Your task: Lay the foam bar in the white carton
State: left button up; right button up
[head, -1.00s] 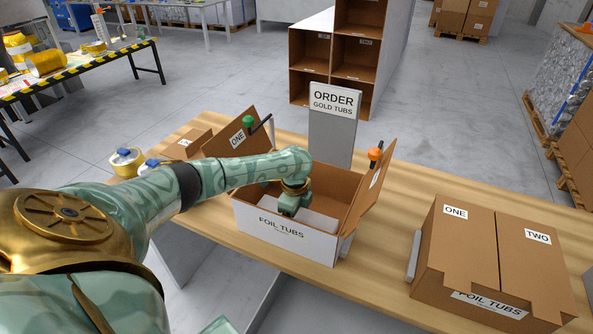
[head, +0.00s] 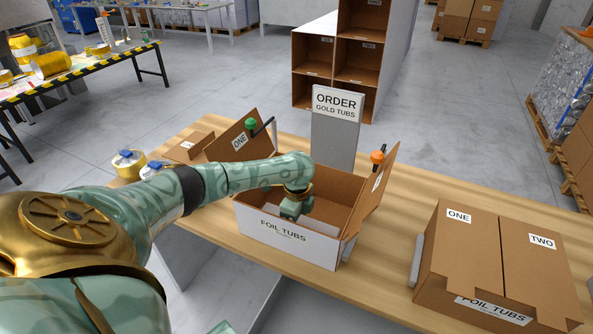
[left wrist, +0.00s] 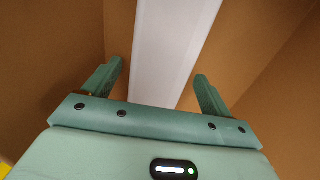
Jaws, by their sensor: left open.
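The white carton (head: 315,254), labelled FOIL TUBS, stands open on the wooden table, its inside brown and its flaps raised. My left gripper (head: 290,215) reaches down into it; the fingertips are hidden behind the front wall in the head view. In the left wrist view the gripper's fingers (left wrist: 159,85) are spread apart. The white foam bar (left wrist: 165,45) lies lengthwise beyond and between them, with brown carton walls on both sides. My right gripper is not in view.
A closed brown carton (head: 455,255) marked ONE and TWO stands at the right of the table. An ORDER GOLD TUBS sign (head: 336,105) stands behind the white carton. Bare table (head: 425,195) lies between the cartons.

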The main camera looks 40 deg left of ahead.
pick_arm(q)
notch_tip(320, 180, up, 11)
jog(key=p, duration=0.3)
jog(key=shift+p, duration=0.35)
jog(key=shift+f, duration=0.1)
